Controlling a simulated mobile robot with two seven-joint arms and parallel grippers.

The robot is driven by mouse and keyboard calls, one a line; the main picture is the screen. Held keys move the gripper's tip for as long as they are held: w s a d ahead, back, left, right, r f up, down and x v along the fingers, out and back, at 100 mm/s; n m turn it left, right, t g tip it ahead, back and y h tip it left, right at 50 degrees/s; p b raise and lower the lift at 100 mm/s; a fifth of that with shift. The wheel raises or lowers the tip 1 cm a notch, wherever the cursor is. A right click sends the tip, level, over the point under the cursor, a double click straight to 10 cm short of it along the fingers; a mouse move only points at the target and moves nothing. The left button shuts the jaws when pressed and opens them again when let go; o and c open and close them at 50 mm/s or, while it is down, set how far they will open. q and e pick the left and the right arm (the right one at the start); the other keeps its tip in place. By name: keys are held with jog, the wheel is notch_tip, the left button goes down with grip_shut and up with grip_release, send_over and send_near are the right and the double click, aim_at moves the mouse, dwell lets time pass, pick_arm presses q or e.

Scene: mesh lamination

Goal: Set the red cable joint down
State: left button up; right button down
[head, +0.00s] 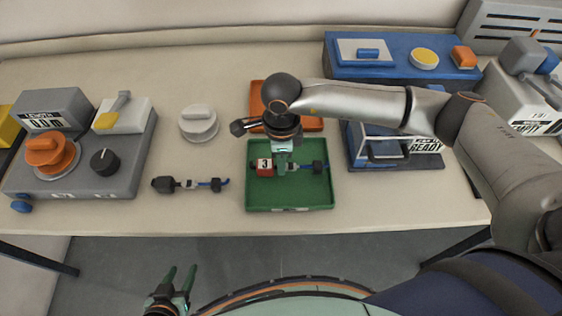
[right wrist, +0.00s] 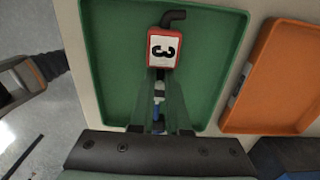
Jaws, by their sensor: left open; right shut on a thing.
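The red cable joint (head: 264,167) carries a white label with a 3 and has black and blue ends. It is over the green tray (head: 290,200), and I cannot tell whether it touches the tray floor. My right gripper (head: 283,165) points down over the tray and is shut on the joint's middle. In the right wrist view the red block (right wrist: 163,48) shows just beyond the fingertips, with the green tray around it. My left gripper (head: 179,280) is open and empty, in front of the table over the floor.
Another cable joint (head: 190,184) lies left of the tray. An orange tray (head: 258,103) is behind the green one, partly hidden by my right arm. A blue fixture marked READY (head: 420,163) stands right. A grey machine (head: 125,165) and a white round knob (head: 198,122) are left.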

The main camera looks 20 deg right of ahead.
jog(key=shift+f, duration=0.65)
jog(key=shift+f, duration=0.15)
jog(key=c, duration=0.9)
grip_release()
notch_tip(320, 180, up, 12)
jog(key=shift+r+b, duration=0.2)
jog(key=shift+b, duration=0.25)
